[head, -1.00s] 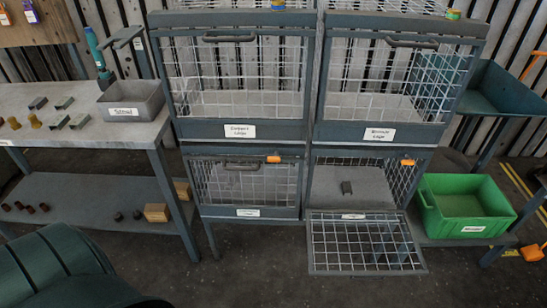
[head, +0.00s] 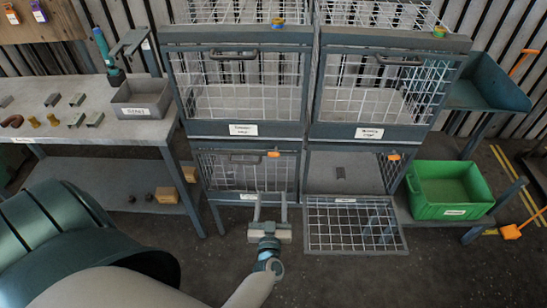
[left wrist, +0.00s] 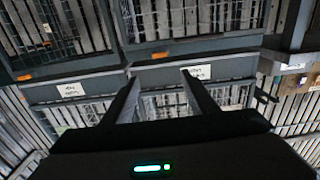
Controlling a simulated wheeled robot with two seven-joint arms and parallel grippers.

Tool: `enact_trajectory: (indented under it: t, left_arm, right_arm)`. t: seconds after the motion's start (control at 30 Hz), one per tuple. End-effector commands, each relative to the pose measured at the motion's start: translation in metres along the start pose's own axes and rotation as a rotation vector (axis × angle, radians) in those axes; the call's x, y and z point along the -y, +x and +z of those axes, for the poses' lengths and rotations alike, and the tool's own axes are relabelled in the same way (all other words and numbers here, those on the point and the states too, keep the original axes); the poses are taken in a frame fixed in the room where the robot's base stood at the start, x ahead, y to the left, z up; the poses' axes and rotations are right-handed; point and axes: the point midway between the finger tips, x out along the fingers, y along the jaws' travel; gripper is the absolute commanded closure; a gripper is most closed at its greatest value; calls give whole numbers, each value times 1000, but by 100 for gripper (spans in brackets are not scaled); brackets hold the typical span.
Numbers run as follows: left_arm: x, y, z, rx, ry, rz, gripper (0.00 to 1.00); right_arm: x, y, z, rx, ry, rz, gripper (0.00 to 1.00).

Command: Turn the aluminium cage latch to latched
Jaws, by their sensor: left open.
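Two cages show an orange latch at the upper right of their fronts: the lower left cage latch (head: 273,154) and the lower right cage latch (head: 394,157). Both look about level. The labels are too small to read surely, so I cannot tell which latch is the aluminium one. My left gripper (head: 270,200) is open and empty, in front of the lower left cage (head: 225,178), below its latch and apart from it. In the left wrist view, which looks upside down, the lower left latch (left wrist: 160,55) shows beyond the fingers and the other latch (left wrist: 24,77) at far left.
The lower left cage door is closed. The lower right cage door (head: 350,247) is folded down, jutting forward to the right of my gripper. A green bin (head: 450,205) stands at right. A workbench (head: 120,131) with small parts and a grey tray (head: 142,112) is at left.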

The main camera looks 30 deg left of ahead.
Motion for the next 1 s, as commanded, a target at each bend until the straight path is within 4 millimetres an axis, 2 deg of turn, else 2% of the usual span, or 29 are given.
enact_trajectory:
  t: [0.27,0.47,0.67,1.0]
  left_arm:
    - [0,2,1,0,0,2,47]
    - [-1,16,2,-1,0,3,47]
    - [-1,44,2,-3,0,3,47]
    - [-1,105,3,-2,0,3,47]
  right_arm:
    - [0,1,0,0,0,0,100]
    - [0,5,0,-1,0,0,100]
    - [0,14,1,-1,0,0,100]
    - [2,35,2,-1,1,-1,100]
